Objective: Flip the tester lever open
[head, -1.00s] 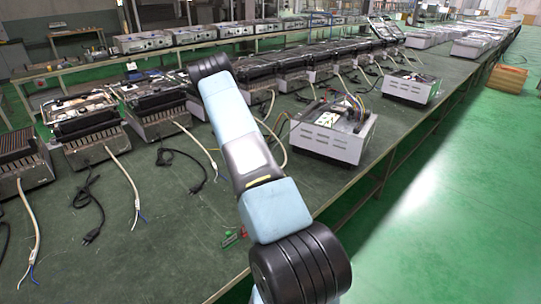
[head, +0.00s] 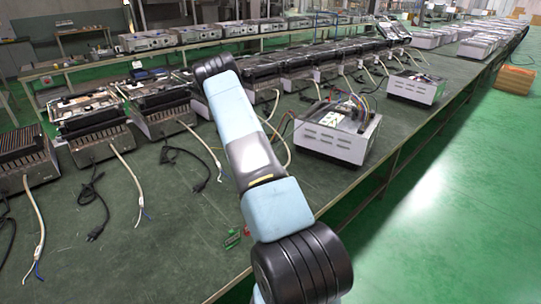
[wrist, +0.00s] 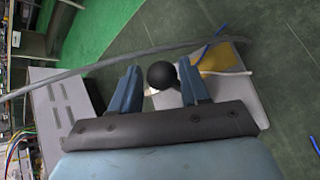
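In the wrist view, a round black knob (wrist: 161,75), which looks like the tester lever's end, sits between the two blue fingers of my gripper (wrist: 158,78). The lever's shaft is hardly visible. In the head view my arm hides the gripper and the lever; a small red and green item (head: 233,239) shows beside the arm on the bench.
A white vented box (head: 338,136) with open wiring stands right of my arm; a vented box (wrist: 62,105) also shows at the wrist view's left. A grey cable crosses near the fingertips. Heater units with loose cords line the green bench (head: 165,240). Green floor lies right.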

